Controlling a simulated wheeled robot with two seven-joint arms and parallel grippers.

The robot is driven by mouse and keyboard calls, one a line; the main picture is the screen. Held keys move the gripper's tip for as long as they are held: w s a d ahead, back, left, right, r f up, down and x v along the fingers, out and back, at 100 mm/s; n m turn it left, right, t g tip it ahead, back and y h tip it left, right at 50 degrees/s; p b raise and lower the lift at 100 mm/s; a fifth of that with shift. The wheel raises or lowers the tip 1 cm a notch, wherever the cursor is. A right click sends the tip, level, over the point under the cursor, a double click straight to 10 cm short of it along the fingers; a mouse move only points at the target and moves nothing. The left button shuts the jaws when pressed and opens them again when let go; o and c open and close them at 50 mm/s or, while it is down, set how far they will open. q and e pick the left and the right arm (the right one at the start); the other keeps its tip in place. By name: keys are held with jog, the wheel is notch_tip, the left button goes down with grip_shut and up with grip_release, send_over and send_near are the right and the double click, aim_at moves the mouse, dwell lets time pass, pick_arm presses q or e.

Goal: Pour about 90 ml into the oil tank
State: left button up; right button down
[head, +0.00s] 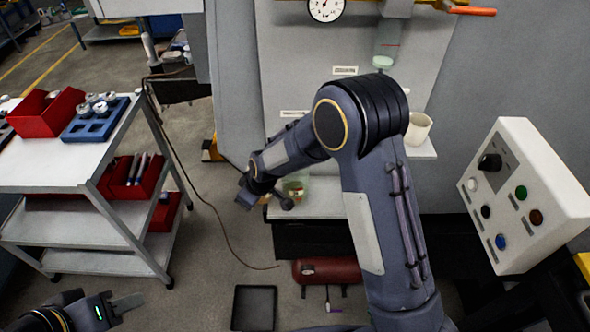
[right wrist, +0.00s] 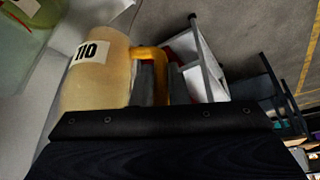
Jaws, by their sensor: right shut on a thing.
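A translucent jug (right wrist: 95,75) with amber contents fills the left of the right wrist view. Its white label appears upside down and seems to read OIL. My right gripper (right wrist: 160,90) is shut on the jug's yellow handle (right wrist: 150,54). In the head view my right gripper (head: 268,190) is over the small ledge, where the arm and hand hide much of the jug.
A trolley (head: 50,172) with red bins and a blue tray stands left. A control box (head: 525,195) stands right. A green labelled vessel (right wrist: 22,40) shows at the wrist view's corner. A black tray (head: 254,306) lies below.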

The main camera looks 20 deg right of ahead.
jog(key=d+r+t+y+b, duration=0.1)
jog(key=d+r+y+b, duration=0.1)
jog(key=r+y, duration=0.2)
jog(key=d+r+m+t+y+b, duration=0.1)
jog(key=r+y, duration=0.3)
jog(key=r, duration=0.5)
jog(key=s+d+r+m+t+y+b, duration=0.1)
jog(key=d+r+y+b, duration=0.3)
jog(key=r, duration=0.3)
jog(key=shift+r+y, duration=0.3)
jog(key=shift+r, duration=0.05)
